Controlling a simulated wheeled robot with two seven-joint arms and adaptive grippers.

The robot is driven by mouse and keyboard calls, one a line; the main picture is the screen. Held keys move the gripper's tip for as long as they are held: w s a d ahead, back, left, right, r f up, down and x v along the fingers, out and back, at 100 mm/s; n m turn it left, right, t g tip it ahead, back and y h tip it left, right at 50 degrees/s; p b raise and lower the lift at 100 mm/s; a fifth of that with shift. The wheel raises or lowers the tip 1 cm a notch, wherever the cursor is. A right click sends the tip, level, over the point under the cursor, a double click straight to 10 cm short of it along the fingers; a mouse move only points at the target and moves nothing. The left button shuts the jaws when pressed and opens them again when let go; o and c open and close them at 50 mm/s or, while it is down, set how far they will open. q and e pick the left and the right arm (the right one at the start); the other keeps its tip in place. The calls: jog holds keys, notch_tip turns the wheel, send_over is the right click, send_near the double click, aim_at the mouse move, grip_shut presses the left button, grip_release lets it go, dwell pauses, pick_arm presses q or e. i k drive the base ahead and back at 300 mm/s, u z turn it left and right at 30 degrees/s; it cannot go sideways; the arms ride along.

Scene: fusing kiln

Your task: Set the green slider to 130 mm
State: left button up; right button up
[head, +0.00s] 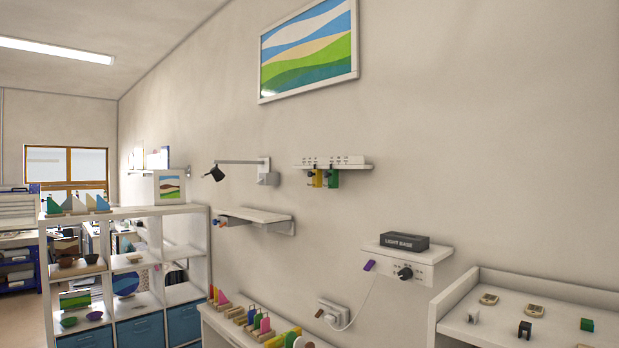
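A green piece (332,180), which looks like the green slider, hangs under the front edge of a small white wall shelf (350,165). A yellow piece (317,179) hangs close to its left, with dark parts at the top of both. Small marks show on the upright white plate above them, but they are too small to read, so I cannot tell the slider's setting. Neither of my grippers is in view.
A wall lamp (215,173) and another white shelf (255,215) are to the left. A box marked LIGHT BASE (404,241) sits on a bracket with a dark knob (404,273). A white tray table (453,292) at lower right bears small items, including a green block (587,324).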

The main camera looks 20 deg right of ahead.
aim_at(331, 175)
jog(key=u, duration=0.05)
jog(key=i, duration=0.35)
jog(key=u, duration=0.7)
jog(key=i, duration=2.65)
jog(key=z, duration=1.7)
